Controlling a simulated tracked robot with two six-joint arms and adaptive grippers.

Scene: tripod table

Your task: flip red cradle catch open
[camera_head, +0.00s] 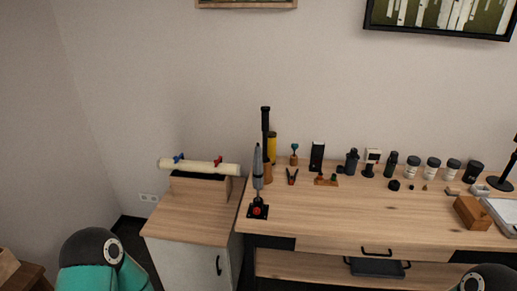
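A cream tube (200,167) lies level in a wooden cradle (200,186) with a dark top, on the wooden-topped cabinet at the left. A small red catch (218,161) sits on top of the tube near its right end. A small blue catch (179,158) sits near its left end. Both are too small here to tell exactly how they are set. Neither of my grippers is in view; only rounded parts of my arms show at the bottom left and bottom right edges, apart from the cabinet.
Right of the cabinet (190,220) is a long wooden table (370,218). A grey upright tool on a black base (257,212) stands at its near left corner, close to the tube. Several bottles and jars line its back. The table's front middle is clear.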

